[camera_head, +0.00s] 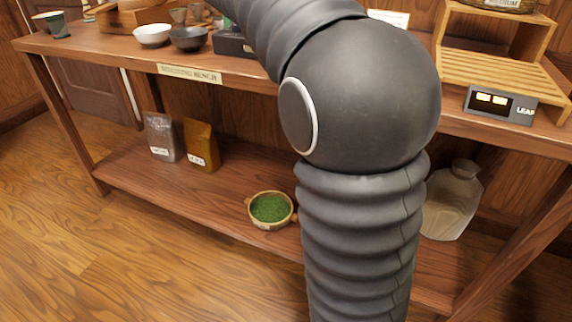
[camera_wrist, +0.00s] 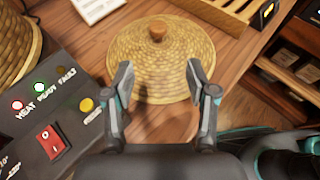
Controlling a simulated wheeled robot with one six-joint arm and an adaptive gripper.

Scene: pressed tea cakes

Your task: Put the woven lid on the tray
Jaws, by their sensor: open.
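The woven lid (camera_wrist: 182,62) is round, tan and coiled, with a small brown knob on top. It lies on the wooden bench in the upper middle of the wrist view. My gripper (camera_wrist: 160,74) is open, its two fingers spread over the near part of the lid, with the knob beyond the fingertips. I cannot tell whether the fingers touch the lid. A slatted wooden tray-like platform (camera_head: 500,70) stands on the bench at the right of the head view; its slats also show at the top of the wrist view (camera_wrist: 222,12). The lid is not visible in the head view.
A control box (camera_wrist: 45,125) with lamps and a red switch stands left of my gripper. A woven basket (camera_wrist: 14,42) is at the upper left. Bowls (camera_head: 152,35) stand at the bench's left. A green-filled bowl (camera_head: 270,208) and a jar (camera_head: 452,200) are below.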

